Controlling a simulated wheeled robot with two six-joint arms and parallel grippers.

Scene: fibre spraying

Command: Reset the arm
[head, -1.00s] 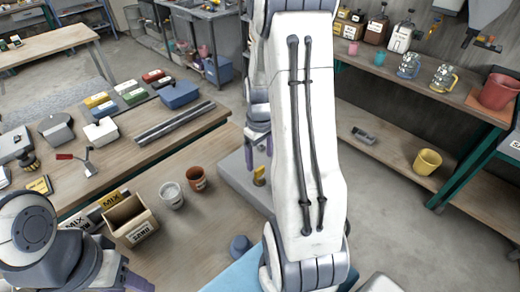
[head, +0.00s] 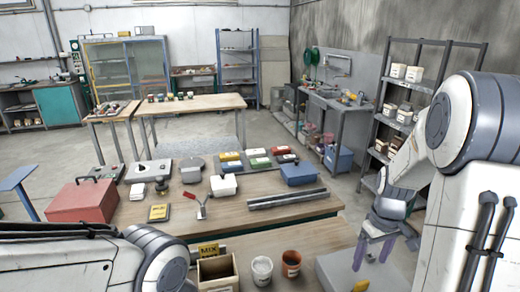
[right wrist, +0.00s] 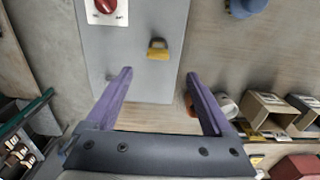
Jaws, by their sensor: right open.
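My right arm shows at the right of the head view. Its gripper (head: 373,250) has purple fingers pointing down, spread apart with nothing between them. It hangs over or beside a grey box (head: 335,268) on the low wooden surface. In the right wrist view the open gripper (right wrist: 158,77) faces the grey box (right wrist: 148,85), which carries a red knob (right wrist: 106,6) on a white plate and a yellow padlock-like part (right wrist: 158,49). My left arm crosses the lower left of the head view; its gripper is out of the picture.
A white cup (head: 262,271), a brown cup (head: 291,263) and an open cardboard box (head: 217,273) stand left of the grey box. The workbench (head: 262,217) behind holds a red case (head: 84,200), a blue box (head: 299,173) and grey bars (head: 287,199). A shelf rack (head: 402,100) stands behind my right arm.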

